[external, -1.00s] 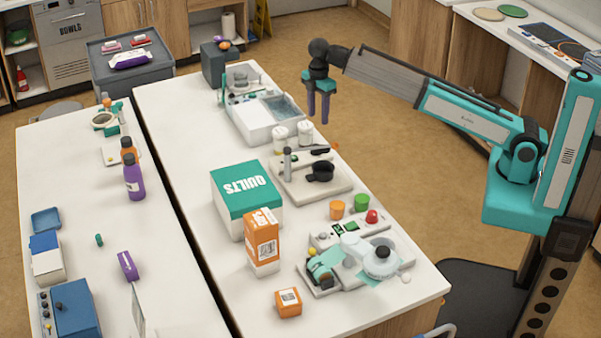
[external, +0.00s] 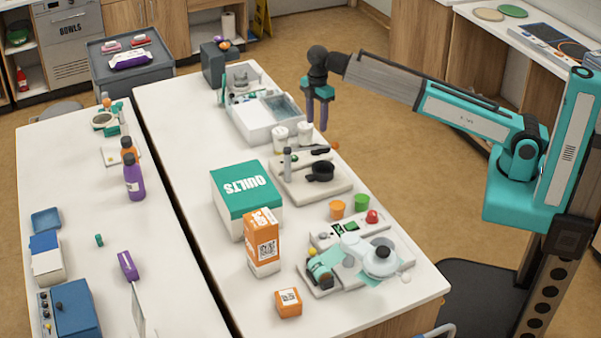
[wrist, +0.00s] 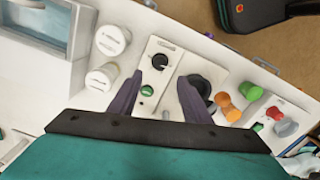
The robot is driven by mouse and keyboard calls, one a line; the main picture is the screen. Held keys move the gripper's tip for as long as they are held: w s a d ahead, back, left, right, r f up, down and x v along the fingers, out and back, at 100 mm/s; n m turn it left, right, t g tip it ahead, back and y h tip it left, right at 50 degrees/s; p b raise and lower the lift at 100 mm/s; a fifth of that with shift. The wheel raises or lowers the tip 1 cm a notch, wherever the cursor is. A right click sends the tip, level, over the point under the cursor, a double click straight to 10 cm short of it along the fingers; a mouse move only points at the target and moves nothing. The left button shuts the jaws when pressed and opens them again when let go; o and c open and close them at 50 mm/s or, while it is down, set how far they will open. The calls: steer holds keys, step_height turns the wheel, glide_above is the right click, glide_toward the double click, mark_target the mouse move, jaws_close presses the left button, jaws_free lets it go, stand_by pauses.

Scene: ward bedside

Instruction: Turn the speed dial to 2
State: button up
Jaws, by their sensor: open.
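A black round dial (wrist: 160,62) with a small pale mark sits on a white panel (wrist: 150,48), with a green button (wrist: 147,90) below it in the wrist view. The dial's numbers are too small to read, and I cannot tell its setting. In the external view a small dark shape on the bench, likely the dial (external: 320,151), lies below my gripper. My gripper (wrist: 160,77) is open and empty, pointing down, with its fingers on either side of the dial in the wrist view. In the external view my gripper (external: 317,128) hangs above the bench, apart from the panel.
A black cup-shaped part (external: 320,172) and a grey cylinder (external: 287,162) stand on a neighbouring unit. Two white jars (external: 305,132) stand behind.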

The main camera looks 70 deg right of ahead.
steer(key=shift+f+p, duration=1.25)
steer(key=shift+f, duration=3.85)
steer(key=c, duration=1)
steer(key=shift+c, duration=0.2)
